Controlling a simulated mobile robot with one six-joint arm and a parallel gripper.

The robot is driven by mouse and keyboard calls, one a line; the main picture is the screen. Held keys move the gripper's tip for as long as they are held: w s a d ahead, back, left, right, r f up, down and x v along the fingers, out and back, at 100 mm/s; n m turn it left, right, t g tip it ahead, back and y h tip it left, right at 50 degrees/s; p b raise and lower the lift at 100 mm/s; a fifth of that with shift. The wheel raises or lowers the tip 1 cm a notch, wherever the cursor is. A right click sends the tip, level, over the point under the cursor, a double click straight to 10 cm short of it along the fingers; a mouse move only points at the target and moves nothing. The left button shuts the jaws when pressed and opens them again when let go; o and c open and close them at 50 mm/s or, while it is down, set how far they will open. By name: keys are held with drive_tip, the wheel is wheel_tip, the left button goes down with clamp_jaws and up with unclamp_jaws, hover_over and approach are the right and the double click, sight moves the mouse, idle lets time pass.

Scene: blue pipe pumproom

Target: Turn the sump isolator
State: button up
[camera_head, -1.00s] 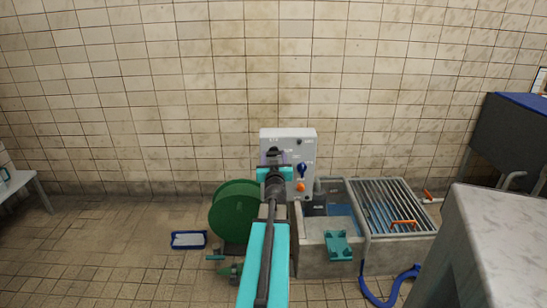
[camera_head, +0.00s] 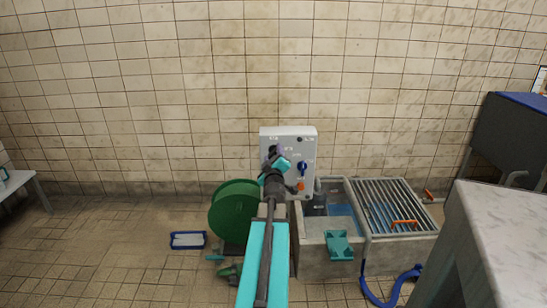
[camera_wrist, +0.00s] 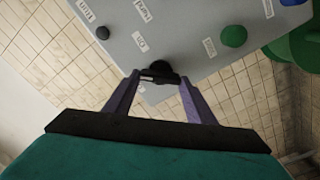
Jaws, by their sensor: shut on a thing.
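A pale grey control panel (camera_head: 308,150) stands against the tiled wall, partly covered by my arm. In the wrist view the panel (camera_wrist: 185,30) looks tilted. My gripper (camera_wrist: 158,80) has its two purple fingers on either side of a black knob (camera_wrist: 160,68) near the panel's edge and is shut on it. Small labels sit near the knob, too small to read surely, so I cannot confirm by name that it is the sump isolator. In the head view my gripper (camera_head: 276,154) is at the panel's left side and hides this knob.
Other controls are close by: a blue knob (camera_head: 302,168), an orange one (camera_head: 301,187), a small black one (camera_wrist: 102,33) and a green button (camera_wrist: 233,36). A green reel (camera_head: 232,208) stands below left. A concrete sump with a grating (camera_head: 385,195) is right. A grey block (camera_head: 500,225) stands front right.

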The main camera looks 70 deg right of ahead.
drive_tip(key=n, duration=0.3)
drive_tip(key=n+b, duration=0.1)
drive_tip(key=shift+w+a+f+n, duration=0.2)
drive_tip(key=shift+f+n, duration=0.05)
drive_tip(key=shift+n, duration=0.05)
drive_tip(key=n, duration=0.3)
drive_tip(key=shift+n+b, duration=0.3)
drive_tip(key=shift+b, duration=0.1)
drive_tip(key=o, duration=1)
drive_tip(key=shift+o, duration=0.2)
drive_tip(key=shift+d, duration=0.1)
drive_tip(key=shift+s, duration=0.1)
